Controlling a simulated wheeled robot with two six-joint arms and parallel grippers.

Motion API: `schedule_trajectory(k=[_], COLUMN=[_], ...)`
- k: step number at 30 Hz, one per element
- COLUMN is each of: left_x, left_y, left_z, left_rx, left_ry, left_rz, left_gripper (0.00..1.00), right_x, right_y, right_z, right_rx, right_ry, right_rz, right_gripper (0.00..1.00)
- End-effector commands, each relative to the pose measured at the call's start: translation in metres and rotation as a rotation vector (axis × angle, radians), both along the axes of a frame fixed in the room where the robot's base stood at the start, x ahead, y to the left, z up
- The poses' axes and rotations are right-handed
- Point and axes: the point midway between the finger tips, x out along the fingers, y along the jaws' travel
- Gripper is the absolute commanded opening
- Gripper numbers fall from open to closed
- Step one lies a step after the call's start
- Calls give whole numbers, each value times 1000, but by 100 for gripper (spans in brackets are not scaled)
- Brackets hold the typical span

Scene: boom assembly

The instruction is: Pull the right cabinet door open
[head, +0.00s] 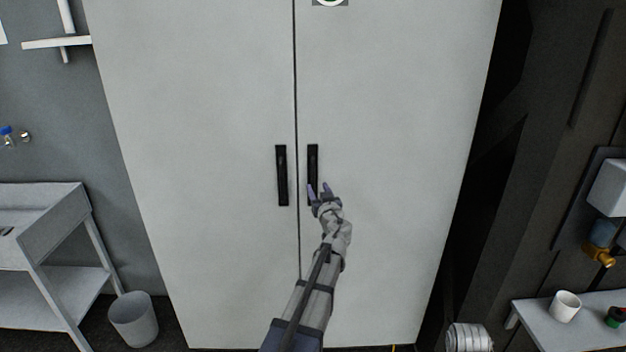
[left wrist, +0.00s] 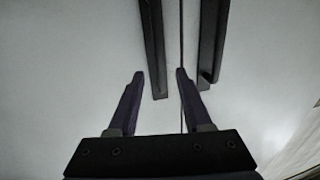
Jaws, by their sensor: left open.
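The tall pale cabinet has a right door (head: 400,120) and a left door (head: 200,120), both shut, with a thin dark seam between them. The right door's black upright handle (head: 312,165) is just right of the seam. My left gripper (head: 318,188) is open and empty, with its fingertips at the lower end of that handle. In the left wrist view, the open left gripper (left wrist: 160,74) is below two dark handle bars, its fingers to either side of the lower end of the left-hand bar (left wrist: 154,50). Contact cannot be told. My right gripper is out of view.
The left door's matching black handle (head: 282,175) is close beside the right one. A grey bin (head: 134,318) and a white rack (head: 50,240) stand left of the cabinet. At right, a shelf (head: 590,330) holds a white cup (head: 565,306).

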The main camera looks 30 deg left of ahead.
Motion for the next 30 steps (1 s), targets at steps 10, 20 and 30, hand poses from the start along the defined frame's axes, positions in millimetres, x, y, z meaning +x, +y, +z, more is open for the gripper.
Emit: schedule_trajectory(k=[10, 20, 30], left_x=[34, 55, 54], left_y=[30, 51, 50], left_z=[0, 0, 0], left_rx=[-1, -1, -1], left_ry=[1, 1, 1], left_rz=[2, 1, 1], left_gripper=[50, 50, 32], right_x=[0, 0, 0], right_y=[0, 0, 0], right_z=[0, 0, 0], right_rx=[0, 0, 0], right_ry=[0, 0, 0], right_rz=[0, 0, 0], right_gripper=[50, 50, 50])
